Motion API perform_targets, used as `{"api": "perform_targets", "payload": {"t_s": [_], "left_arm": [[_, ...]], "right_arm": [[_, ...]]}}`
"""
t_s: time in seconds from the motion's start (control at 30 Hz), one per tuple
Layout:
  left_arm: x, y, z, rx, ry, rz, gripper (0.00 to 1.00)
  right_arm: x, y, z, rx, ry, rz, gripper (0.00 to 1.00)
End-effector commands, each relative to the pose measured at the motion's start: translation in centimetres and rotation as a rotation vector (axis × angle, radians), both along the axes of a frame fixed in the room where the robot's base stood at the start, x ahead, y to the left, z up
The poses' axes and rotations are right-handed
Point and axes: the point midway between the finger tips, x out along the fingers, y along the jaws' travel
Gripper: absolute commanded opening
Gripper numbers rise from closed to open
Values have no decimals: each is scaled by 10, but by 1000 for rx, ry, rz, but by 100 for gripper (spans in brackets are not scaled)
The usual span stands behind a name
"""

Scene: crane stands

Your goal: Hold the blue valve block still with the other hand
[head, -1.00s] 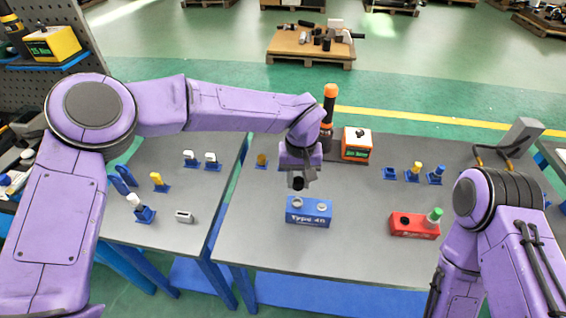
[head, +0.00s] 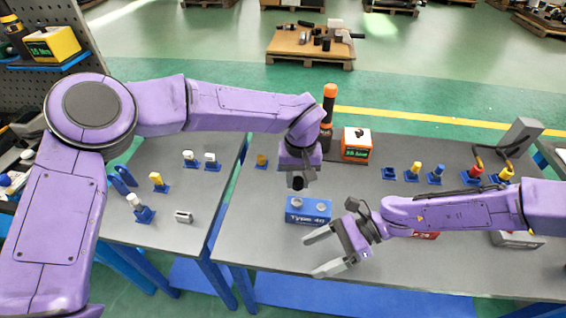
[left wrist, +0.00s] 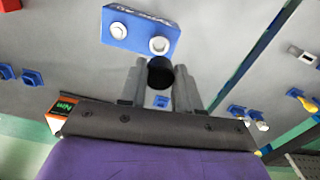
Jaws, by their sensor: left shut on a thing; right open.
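The blue valve block (head: 308,217), marked "Type 40", stands on the grey table. It has two round light fittings on top, and it also shows in the left wrist view (left wrist: 131,37). My left gripper (head: 298,178) is above and behind the block, shut on a black cylindrical part (left wrist: 160,72) whose dark round end shows between the fingers. The part looks apart from the block. My right gripper (head: 311,256) is open and empty, in front of the block, with its fingers pointing left. It does not visibly touch the block.
My right arm crosses the table's right side and covers most of a red block (head: 426,236). An orange box (head: 357,144) and small blue holders (head: 389,174) stand behind. A grey block (head: 517,240) is at right. The table left of the blue block is clear.

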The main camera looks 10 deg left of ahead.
Motion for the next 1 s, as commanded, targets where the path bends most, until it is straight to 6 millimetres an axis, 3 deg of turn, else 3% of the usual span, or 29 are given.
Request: {"api": "perform_targets", "payload": {"t_s": [0.03,0.07,0.2,0.4,0.57,1.0], "left_arm": [[0,0,0,0,0,0,0],[0,0,0,0,0,0,0],[0,0,0,0,0,0,0],[0,0,0,0,0,0,0],[0,0,0,0,0,0,0],[0,0,0,0,0,0,0]], "right_arm": [[29,-12,9,11,-13,-35,81],[45,-19,11,11,-22,-59,81],[106,-57,-5,-39,-100,-188,81],[153,-96,-27,-115,-200,-300,81],[161,-101,-34,-133,-221,-320,81],[160,-45,-73,-133,-220,-319,81]]}}
